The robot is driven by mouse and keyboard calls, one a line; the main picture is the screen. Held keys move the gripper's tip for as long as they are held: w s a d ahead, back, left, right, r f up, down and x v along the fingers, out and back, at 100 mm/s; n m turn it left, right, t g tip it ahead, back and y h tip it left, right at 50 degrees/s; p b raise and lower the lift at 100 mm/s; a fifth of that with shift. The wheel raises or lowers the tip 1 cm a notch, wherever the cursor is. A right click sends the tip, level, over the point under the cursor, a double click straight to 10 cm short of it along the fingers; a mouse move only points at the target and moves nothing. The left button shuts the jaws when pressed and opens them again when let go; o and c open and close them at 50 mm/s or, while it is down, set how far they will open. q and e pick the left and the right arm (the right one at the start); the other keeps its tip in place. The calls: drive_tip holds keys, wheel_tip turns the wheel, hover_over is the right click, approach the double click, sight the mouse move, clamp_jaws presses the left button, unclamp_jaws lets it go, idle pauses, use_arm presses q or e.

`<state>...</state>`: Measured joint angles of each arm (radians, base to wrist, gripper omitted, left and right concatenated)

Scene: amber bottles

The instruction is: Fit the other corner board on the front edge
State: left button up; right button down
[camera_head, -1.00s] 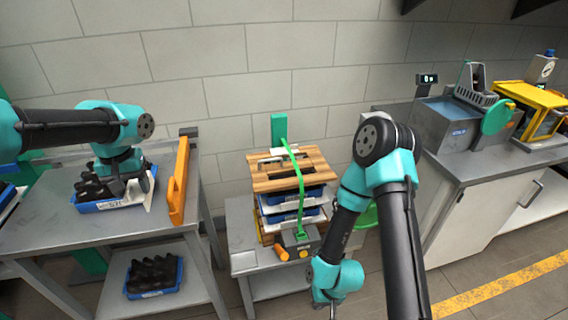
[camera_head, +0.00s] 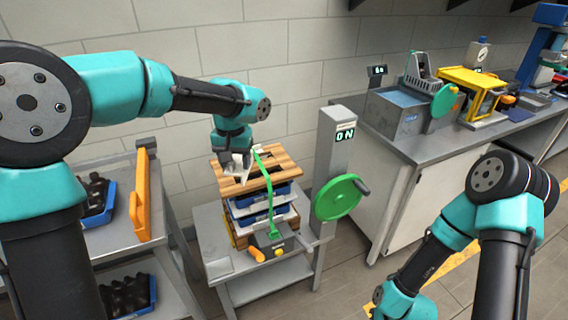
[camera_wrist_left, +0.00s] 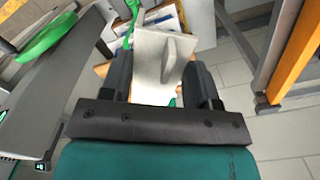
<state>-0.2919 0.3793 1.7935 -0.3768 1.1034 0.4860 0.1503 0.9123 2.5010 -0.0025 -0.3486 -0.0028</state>
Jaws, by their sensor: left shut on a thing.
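My left gripper (camera_head: 234,156) is over the left part of the wooden top board (camera_head: 283,160) of the strapped stack. It is shut on a white corner board (camera_wrist_left: 158,55), which shows between the fingers in the left wrist view and partly below them in the head view. Whether this board touches the stack, I cannot tell. A small white piece (camera_head: 257,148), perhaps the other corner board, shows at the back edge by the green strap (camera_head: 270,195). The strap runs over the top and down the front. My right arm's wrist is at the lower right, its fingers cut off.
The stack of blue and white trays (camera_head: 262,200) stands on a grey bench (camera_head: 218,267). A strap tool with an orange handle (camera_head: 257,254) sits in front. A post with a green wheel (camera_head: 341,197) stands right. An orange panel (camera_head: 141,205) edges the left table.

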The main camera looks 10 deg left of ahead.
use_arm(q)
drive_tip(key=shift+w+d, duration=0.2)
drive_tip(key=shift+d, duration=0.3)
drive_tip(key=w+f+m, duration=0.6)
drive_tip(key=w, duration=0.2)
drive_tip(key=m, duration=0.6)
hover_over(258, 182)
wheel_tip(258, 182, down, 7)
drive_tip(key=shift+f, duration=0.1)
drive_tip(key=shift+s, duration=0.1)
drive_tip(key=shift+f, duration=1.95)
drive_tip(key=shift+f, duration=0.95)
drive_tip(key=o, duration=1)
